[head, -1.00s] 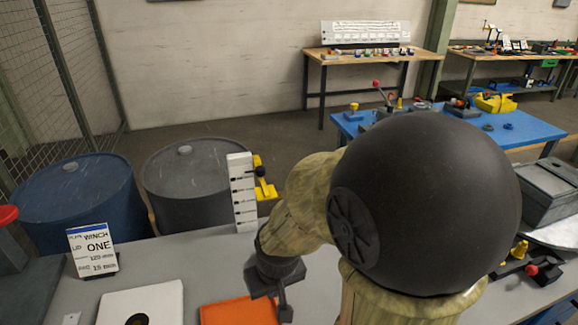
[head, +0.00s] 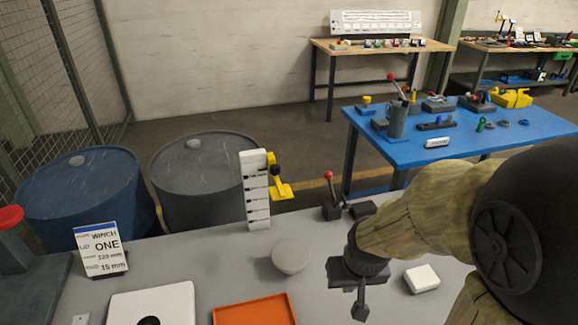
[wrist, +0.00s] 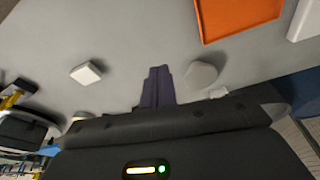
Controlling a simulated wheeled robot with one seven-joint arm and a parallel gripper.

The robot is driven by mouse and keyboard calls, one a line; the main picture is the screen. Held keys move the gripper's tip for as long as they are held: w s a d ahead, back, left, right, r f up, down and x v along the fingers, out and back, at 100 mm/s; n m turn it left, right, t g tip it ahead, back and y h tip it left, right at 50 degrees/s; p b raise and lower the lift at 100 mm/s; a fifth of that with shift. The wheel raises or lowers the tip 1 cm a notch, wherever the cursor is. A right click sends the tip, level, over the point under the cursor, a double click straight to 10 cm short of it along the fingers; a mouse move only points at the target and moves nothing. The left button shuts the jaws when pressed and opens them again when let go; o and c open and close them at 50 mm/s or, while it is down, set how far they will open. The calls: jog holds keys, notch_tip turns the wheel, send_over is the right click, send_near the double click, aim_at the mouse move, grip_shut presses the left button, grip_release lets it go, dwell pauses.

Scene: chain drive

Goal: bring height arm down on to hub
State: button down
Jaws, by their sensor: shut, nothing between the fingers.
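The height gauge is an upright white scale (head: 255,200) with black marks, standing at the bench's back edge in the head view. Its yellow height arm (head: 282,190), with a black knob, sits near the top of the scale and points right. I cannot tell for certain which part is the hub; a pale grey round piece (head: 291,258) lies on the bench in front of the gauge, also in the wrist view (wrist: 203,75). My gripper (head: 360,308) is right of that round piece, apart from it and from the gauge. In the wrist view its dark fingers (wrist: 158,72) are shut and empty.
An orange tray (head: 254,312) and a white plate (head: 180,292) with a black disc lie at the front. A white block (head: 421,278) lies right of my gripper. A red-knobbed lever (head: 331,196) stands behind it. A winch card (head: 101,248) stands at left.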

dwell(0.3)
jog(key=w+a+r+n+t+y+p, duration=0.1)
jog(key=w+a+r+t+p, duration=0.2)
jog(key=w, duration=0.4)
jog(key=w+a+r+n+t+y+p, duration=0.1)
jog(key=w+a+r+t+p, duration=0.3)
jog(key=w, duration=0.4)
jog(key=w+a+r+n+t+y+p, duration=0.1)
jog(key=w+a+r+t+p, duration=0.3)
jog(key=w+a+r+t, duration=0.1)
jog(key=shift+w+a+t, duration=0.4)
jog(key=shift+w+t, duration=0.4)
jog(key=shift+w, duration=0.6)
jog(key=shift+r, duration=0.1)
jog(key=p, duration=0.6)
send_over(276, 181)
notch_tip(276, 181, down, 2)
jog(key=shift+f+p, duration=0.5)
jog(key=shift+f, duration=1.2)
